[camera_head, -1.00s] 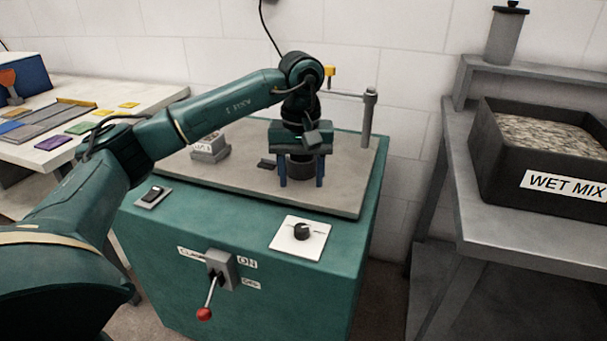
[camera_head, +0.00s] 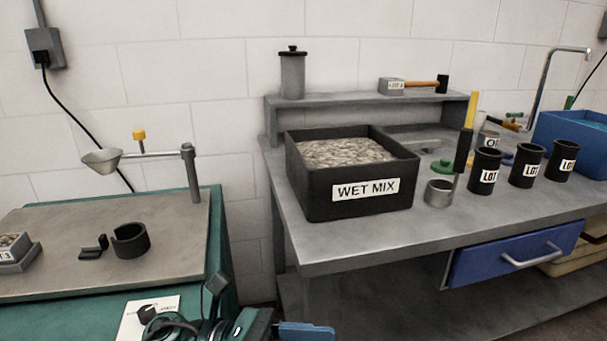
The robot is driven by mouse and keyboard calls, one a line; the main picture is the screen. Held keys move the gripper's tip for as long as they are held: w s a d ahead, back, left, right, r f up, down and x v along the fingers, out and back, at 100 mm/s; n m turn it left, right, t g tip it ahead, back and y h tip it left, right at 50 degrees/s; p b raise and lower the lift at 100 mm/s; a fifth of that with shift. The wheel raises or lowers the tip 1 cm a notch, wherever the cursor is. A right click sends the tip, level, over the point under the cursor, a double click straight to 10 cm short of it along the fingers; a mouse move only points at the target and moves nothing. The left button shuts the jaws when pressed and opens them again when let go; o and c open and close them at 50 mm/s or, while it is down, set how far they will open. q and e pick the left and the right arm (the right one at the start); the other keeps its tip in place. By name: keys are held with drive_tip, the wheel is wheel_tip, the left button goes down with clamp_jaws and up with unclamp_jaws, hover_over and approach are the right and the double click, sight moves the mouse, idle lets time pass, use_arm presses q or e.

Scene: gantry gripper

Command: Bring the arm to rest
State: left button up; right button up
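My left gripper (camera_head: 303,331) shows only in part at the bottom edge, in front of the green machine's right side. One blue finger points right; the other finger is not clearly visible, so I cannot tell its opening. I see nothing held in the visible part. A black split ring (camera_head: 130,241) stands on the grey plate (camera_head: 62,272) of the green machine (camera_head: 222,262), apart from the gripper. My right gripper is not in view.
A metal funnel (camera_head: 102,160) hangs on a post arm above the plate. To the right, a grey bench (camera_head: 330,248) holds a WET MIX bin (camera_head: 352,205), a small metal cup (camera_head: 438,194) and several black LOT cups (camera_head: 486,172). A blue drawer (camera_head: 490,262) sits below.

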use_arm(q)
drive_tip(key=w+a+n+t+y, duration=0.1)
drive_tip(key=a+n+t, duration=0.2)
drive_tip(key=n+t, duration=0.9)
drive_tip(key=w+a+n+t+y, duration=0.1)
drive_tip(key=a+n+t+y, duration=0.15)
drive_tip(key=n+t, duration=0.95)
drive_tip(key=s+a+f+n+g+y, duration=0.3)
drive_tip(key=a+f+n+y, duration=0.3)
drive_tip(key=n, duration=0.7)
drive_tip(key=s+a+f+n+g+y, duration=0.4)
drive_tip(key=f+n, duration=0.3)
drive_tip(key=n, duration=0.6)
drive_tip(key=r+g+p, duration=0.1)
drive_tip(key=p, duration=0.5)
drive_tip(key=r+g+y+p, duration=0.1)
drive_tip(key=r+p, duration=0.1)
drive_tip(key=p, duration=0.4)
drive_tip(key=w+r+g+y+p, duration=0.1)
drive_tip(key=p, duration=0.6)
drive_tip(key=shift+d+r, duration=0.35)
drive_tip(key=shift+r, duration=0.05)
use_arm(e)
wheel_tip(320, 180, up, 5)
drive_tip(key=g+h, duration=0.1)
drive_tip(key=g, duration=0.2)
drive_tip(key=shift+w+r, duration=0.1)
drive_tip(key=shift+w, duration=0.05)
